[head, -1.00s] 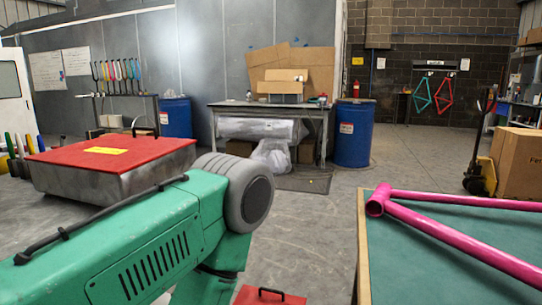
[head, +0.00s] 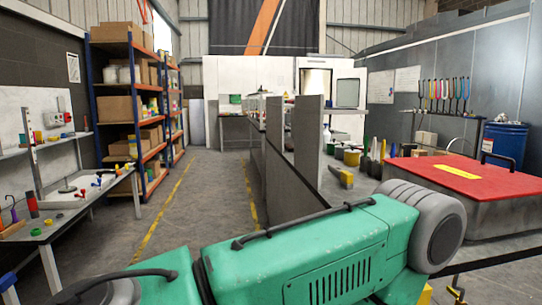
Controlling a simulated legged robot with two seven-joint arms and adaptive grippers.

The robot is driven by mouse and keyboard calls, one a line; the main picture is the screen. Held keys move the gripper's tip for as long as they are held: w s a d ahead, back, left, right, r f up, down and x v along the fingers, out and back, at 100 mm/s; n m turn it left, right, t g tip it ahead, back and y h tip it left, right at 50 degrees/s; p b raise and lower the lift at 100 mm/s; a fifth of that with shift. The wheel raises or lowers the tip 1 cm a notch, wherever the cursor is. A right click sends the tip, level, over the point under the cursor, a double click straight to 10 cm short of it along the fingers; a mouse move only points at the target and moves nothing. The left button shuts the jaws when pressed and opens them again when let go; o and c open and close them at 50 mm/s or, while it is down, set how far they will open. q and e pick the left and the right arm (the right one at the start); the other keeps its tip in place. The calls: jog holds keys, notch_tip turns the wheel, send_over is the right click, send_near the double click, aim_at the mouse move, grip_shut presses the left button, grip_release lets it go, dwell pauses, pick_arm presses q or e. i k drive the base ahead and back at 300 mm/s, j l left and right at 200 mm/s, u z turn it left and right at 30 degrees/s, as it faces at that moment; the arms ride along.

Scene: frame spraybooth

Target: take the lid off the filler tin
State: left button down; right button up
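I cannot pick out the filler tin for certain. Several small tins and bottles, among them a yellow one (head: 352,158), stand on the counter right of the middle, too small to tell their lids. Small coloured items also lie on the bench at the left. Neither of my grippers shows in the head view.
A grey metal box with a red lid (head: 486,186) stands at the right, with a blue drum (head: 505,143) behind it. A left bench (head: 62,217) and tall shelves (head: 124,113) flank a clear aisle (head: 205,195). A grey partition (head: 309,150) borders it.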

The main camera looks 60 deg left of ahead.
aim_at(353, 151)
jog(key=u, duration=1.35)
jog(key=l+u, duration=0.25)
jog(key=i, duration=0.05)
